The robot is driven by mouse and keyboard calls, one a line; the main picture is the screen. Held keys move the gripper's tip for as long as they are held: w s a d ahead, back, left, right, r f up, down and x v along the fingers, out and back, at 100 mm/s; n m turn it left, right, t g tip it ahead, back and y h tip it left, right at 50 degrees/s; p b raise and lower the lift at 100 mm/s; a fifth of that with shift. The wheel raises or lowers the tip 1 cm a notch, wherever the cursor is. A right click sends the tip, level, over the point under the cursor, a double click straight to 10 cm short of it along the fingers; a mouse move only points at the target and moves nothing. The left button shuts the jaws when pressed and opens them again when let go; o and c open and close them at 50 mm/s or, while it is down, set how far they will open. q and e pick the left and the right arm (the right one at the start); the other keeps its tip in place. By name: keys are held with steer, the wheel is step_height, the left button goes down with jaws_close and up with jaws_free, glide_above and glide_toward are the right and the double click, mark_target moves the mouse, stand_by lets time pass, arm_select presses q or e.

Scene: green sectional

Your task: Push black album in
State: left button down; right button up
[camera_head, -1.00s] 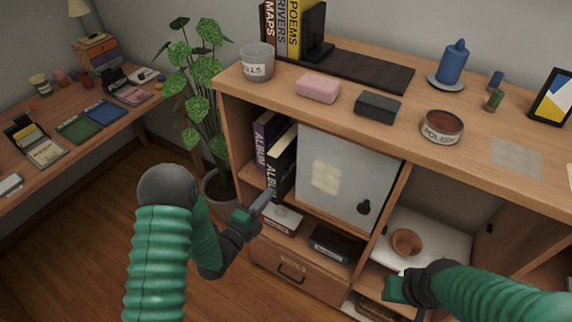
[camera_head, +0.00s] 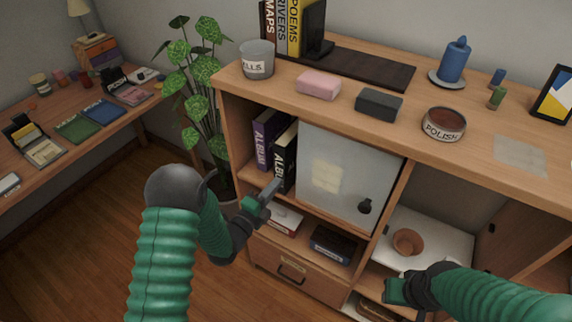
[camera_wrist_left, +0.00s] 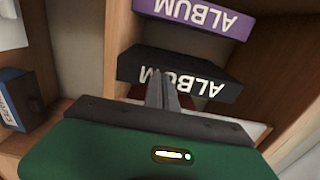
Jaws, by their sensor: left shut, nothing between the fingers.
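The black album (camera_head: 284,157) stands upright on the left shelf of the wooden cabinet, next to the purple album (camera_head: 266,138). In the left wrist view the black album (camera_wrist_left: 205,78) and the purple album (camera_wrist_left: 200,15) show their lettered spines. My left gripper (camera_head: 276,187) is shut and empty, with its tips at the lower part of the black album's spine. In the left wrist view its fingertips (camera_wrist_left: 160,82) overlap the spine; I cannot tell whether they touch. My right gripper (camera_head: 398,291) is at lower right, near the lower shelf; its jaws are not clear.
A pale translucent door panel (camera_head: 340,180) stands just right of the black album. Below are a white-and-red box (camera_head: 284,219) and a dark blue box (camera_head: 332,243). A leafy plant (camera_head: 205,90) is at left. A brown bowl (camera_head: 407,241) sits in the right compartment.

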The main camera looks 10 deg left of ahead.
mark_target(283, 175)
arm_select(q)
steer(key=shift+b+x, duration=0.95)
steer(key=shift+x, duration=1.65)
steer(key=v, duration=1.4)
steer(key=shift+s+b, duration=0.15)
steer(key=shift+b, duration=0.15)
steer(key=shift+r, duration=0.15)
steer(key=s+r+n+g+y+p, duration=0.3)
steer(key=s+r+n+g+p, duration=0.1)
steer(key=s+n+g, duration=0.3)
steer(key=s+a+r+n+g+y+p, duration=0.1)
steer(key=s+r+n+g+y+p, duration=0.2)
steer(key=s+n+g+p, duration=0.3)
steer(key=s+r+n+g, duration=0.1)
steer(key=s+n, duration=0.4)
steer(key=n, duration=0.4)
steer(key=shift+a+p, duration=0.35)
